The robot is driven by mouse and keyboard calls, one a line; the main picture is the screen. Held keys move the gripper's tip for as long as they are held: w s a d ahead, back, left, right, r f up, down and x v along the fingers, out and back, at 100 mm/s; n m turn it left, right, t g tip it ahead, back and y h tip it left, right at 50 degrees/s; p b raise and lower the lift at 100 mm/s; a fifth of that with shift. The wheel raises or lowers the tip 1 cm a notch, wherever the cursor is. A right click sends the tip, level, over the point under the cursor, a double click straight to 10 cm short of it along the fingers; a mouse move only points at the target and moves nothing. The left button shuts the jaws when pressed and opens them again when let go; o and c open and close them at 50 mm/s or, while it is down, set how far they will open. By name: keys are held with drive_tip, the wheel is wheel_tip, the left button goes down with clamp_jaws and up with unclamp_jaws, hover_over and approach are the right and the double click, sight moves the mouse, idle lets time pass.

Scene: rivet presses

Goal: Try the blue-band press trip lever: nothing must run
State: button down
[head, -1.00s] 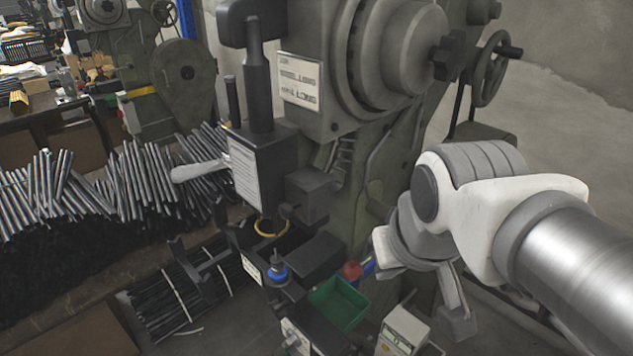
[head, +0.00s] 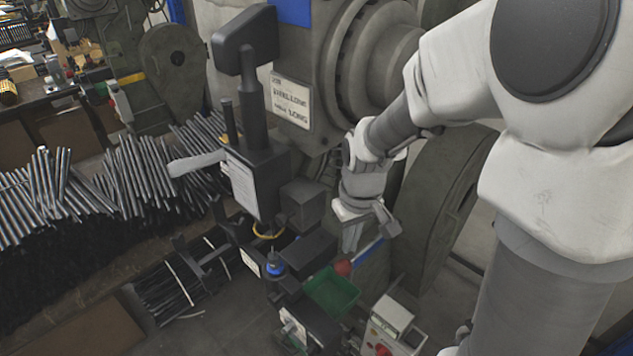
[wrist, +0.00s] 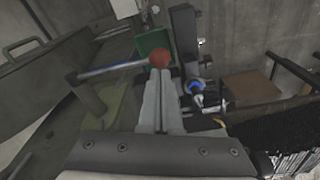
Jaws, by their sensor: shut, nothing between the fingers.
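The near press (head: 230,75) is grey-green, with a blue band (head: 292,12) at its top. Its lever has a red ball knob (head: 343,267) low at the front and a blue-and-pale rod behind it. In the wrist view the red ball (wrist: 159,57) sits at the end of the rod (wrist: 108,69), which runs left. My gripper (head: 347,248) is shut and empty, pointing down just above the red ball. In the wrist view my gripper's fingertips (wrist: 160,73) are right at the ball; I cannot tell whether they touch it.
A green bin (head: 332,292) lies just below the ball. A white box with a red button (head: 390,328) stands to its right. A blue-topped part (head: 275,268) is left of the bin. Bundles of metal rods (head: 140,185) fill the left side.

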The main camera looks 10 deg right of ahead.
sight(346, 268)
drive_tip(key=shift+f, duration=0.15)
drive_tip(key=f+b, duration=0.6)
drive_tip(key=shift+w+a+f, duration=0.1)
drive_tip(key=shift+w+f, duration=0.25)
drive_tip(key=shift+f, duration=0.05)
idle(0.4)
wheel_tip(346, 268, down, 5)
drive_tip(key=b, duration=0.3)
drive_tip(key=shift+r+b, duration=0.15)
drive_tip(key=shift+b, duration=0.15)
drive_tip(key=shift+r, duration=0.1)
drive_tip(key=shift+s, duration=0.1)
